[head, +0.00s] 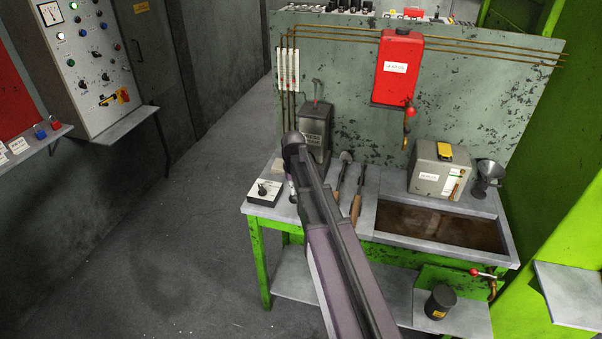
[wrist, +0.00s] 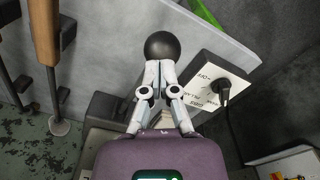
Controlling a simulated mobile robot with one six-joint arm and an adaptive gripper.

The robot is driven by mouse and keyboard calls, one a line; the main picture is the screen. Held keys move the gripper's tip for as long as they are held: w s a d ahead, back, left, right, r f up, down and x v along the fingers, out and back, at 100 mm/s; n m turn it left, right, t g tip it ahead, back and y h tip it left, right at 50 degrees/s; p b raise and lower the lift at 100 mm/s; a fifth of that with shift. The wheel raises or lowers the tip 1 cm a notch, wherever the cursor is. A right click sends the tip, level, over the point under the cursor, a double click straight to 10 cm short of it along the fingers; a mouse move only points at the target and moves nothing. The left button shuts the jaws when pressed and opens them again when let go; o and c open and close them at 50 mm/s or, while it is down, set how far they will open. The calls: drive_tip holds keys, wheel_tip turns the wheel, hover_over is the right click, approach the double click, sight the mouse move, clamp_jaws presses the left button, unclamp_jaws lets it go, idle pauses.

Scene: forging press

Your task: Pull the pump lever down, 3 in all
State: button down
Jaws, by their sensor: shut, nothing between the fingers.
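The black ball knob (wrist: 166,46), seemingly the pump lever's end, is in the upper middle of the wrist view. My gripper (wrist: 163,64) is shut, with its pale fingertips together at the knob's lower edge. They overlap it in the picture, and I cannot tell whether they touch it. No lever rod shows there. In the head view, a grey metal box (head: 314,128), perhaps the pump, stands at the back left of the bench behind my arm. My arm hides much of the area around the knob in the head view.
A white switch box (head: 264,191) sits left of my arm; it also shows in the wrist view (wrist: 222,84). Wooden-handled tools (head: 357,205) lie just right. A sunken brown tray (head: 440,226) and a grey canister (head: 436,180) are farther right. Open floor lies left.

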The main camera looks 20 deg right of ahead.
wheel_tip(320, 180, up, 8)
drive_tip(key=w+p, duration=0.1)
drive_tip(key=p, duration=0.6)
drive_tip(key=shift+d, duration=0.45)
